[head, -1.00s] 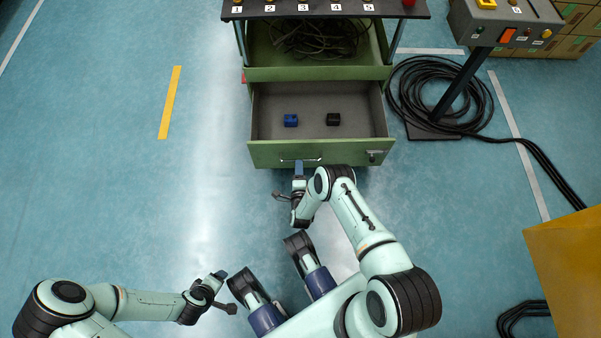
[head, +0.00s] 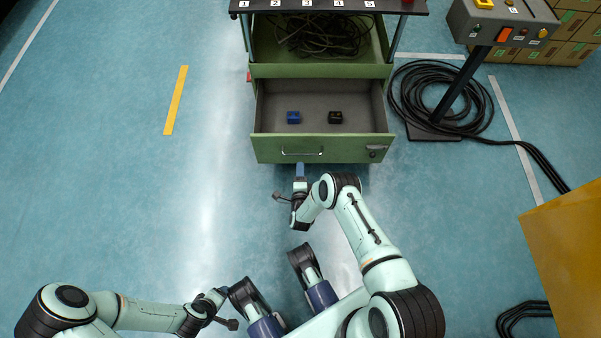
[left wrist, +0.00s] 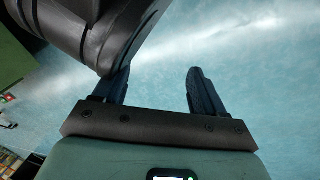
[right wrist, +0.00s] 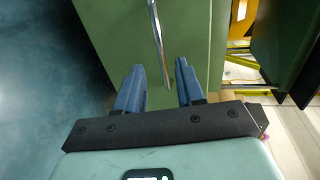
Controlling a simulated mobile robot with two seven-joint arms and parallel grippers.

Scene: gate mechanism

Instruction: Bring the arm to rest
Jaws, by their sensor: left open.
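My right arm reaches forward to the green drawer (head: 335,149), which stands open. My right gripper (head: 301,168) is just short of the drawer's front, below its metal handle (head: 302,153). In the right wrist view the right gripper (right wrist: 159,78) has its fingers apart with nothing between them; the handle (right wrist: 158,35) is beyond the tips. My left arm is bent low at the left. My left gripper (head: 220,294) is open and empty near my base, and in the left wrist view (left wrist: 158,78) a dark part of my body is close to one finger.
A blue block (head: 294,117) and a black block (head: 335,117) lie in the drawer. A control pedestal (head: 455,95) with coiled cables stands at the right. A yellow box (head: 568,255) is at the lower right. The floor at the left is clear.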

